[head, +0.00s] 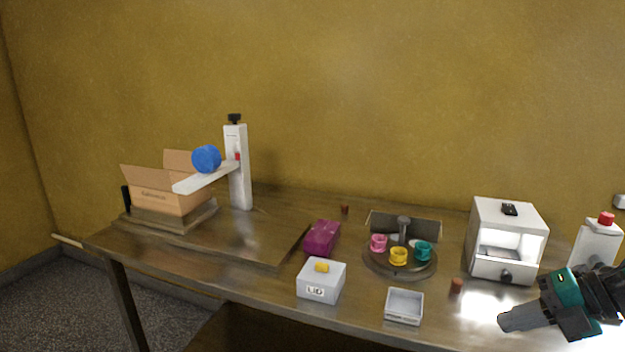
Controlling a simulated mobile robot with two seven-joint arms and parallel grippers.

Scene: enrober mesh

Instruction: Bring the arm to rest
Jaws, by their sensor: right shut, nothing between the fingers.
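My right gripper (507,321) comes in from the lower right of the head view, with a teal and black wrist. It is shut and empty, in front of the white cabinet and over the right front part of the table (450,320). My left gripper is not in view.
A white cabinet (487,267) and a red-capped white bottle (594,242) stand close to my right gripper. A small brown cylinder (456,286), an open white tray (404,318), a lidded white box (318,290) and a round tray (372,265) with coloured cups lie further left.

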